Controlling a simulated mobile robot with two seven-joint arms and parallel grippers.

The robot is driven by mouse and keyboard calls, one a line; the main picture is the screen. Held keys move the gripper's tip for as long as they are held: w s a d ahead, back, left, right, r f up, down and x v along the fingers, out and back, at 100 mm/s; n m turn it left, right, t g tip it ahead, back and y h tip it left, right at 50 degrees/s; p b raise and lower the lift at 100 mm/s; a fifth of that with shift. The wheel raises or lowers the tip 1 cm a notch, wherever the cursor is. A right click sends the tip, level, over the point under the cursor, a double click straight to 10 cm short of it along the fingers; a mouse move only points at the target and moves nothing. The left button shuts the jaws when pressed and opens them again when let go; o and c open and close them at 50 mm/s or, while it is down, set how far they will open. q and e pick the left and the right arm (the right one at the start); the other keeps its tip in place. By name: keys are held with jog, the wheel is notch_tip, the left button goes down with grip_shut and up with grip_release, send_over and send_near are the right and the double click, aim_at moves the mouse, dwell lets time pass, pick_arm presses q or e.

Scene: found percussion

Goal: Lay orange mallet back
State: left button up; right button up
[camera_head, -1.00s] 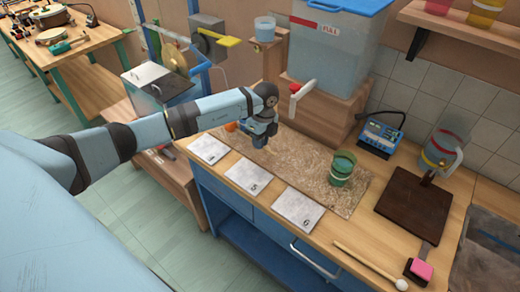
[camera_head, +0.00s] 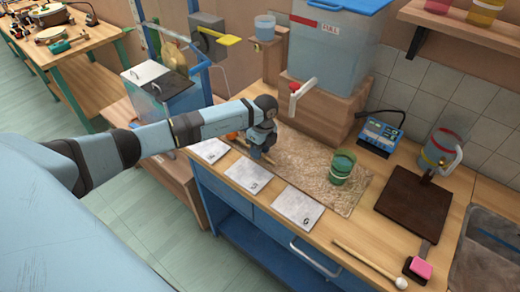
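A small orange thing (camera_head: 233,135), perhaps the orange mallet's head, shows at the left end of the speckled mat (camera_head: 315,172) on the worktop. My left arm and gripper partly hide it, and no handle can be made out clearly. My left gripper (camera_head: 262,157) points down just right of it, low over the mat. Its fingers are small and dark, so I cannot tell whether they hold anything. My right gripper is out of view.
A green cup (camera_head: 342,167) stands on the mat. Numbered white cards (camera_head: 298,207) lie along its front. A pale-headed mallet (camera_head: 370,265) lies at the front edge, near a pink block (camera_head: 421,268). A water tank (camera_head: 330,45) stands behind on a wooden block, its tap (camera_head: 300,90) jutting forward.

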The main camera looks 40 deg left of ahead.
pick_arm(q)
jog(key=shift+r, duration=0.25)
notch_tip(320, 180, up, 12)
jog(key=w+b, duration=0.1)
jog(key=shift+w+f, duration=0.15)
jog(key=shift+w, duration=0.25)
jog(key=shift+s+d+f, duration=0.1)
